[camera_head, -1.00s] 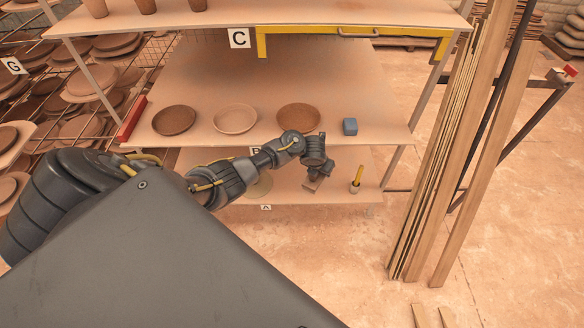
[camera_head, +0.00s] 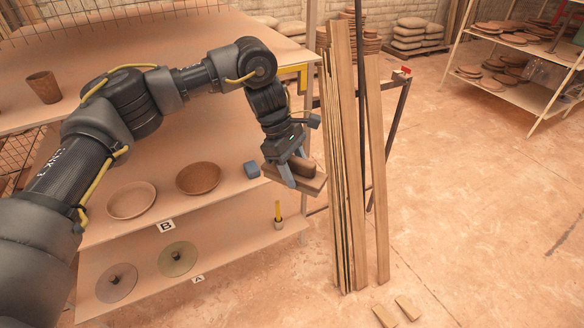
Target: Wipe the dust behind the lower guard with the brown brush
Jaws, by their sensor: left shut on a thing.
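My left gripper (camera_head: 292,172) is shut on a brown block-shaped brush (camera_head: 314,183). It holds the brush in the air in front of the shelf's right edge, close to the upright wooden planks. The fingers cover part of the brush. A yellow frame, perhaps a guard (camera_head: 303,76), shows only in part behind my left arm at the shelf's right side. I cannot tell which part is the lower guard, and I see no clear dust behind one. My right gripper is not in view.
Upright planks (camera_head: 382,180) and a dark metal stand are just right of the brush. The middle shelf (camera_head: 215,222) holds bowls (camera_head: 199,178) and a blue-grey block (camera_head: 252,169). Discs (camera_head: 178,259) and a yellow-handled tool (camera_head: 278,213) are on the bottom shelf.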

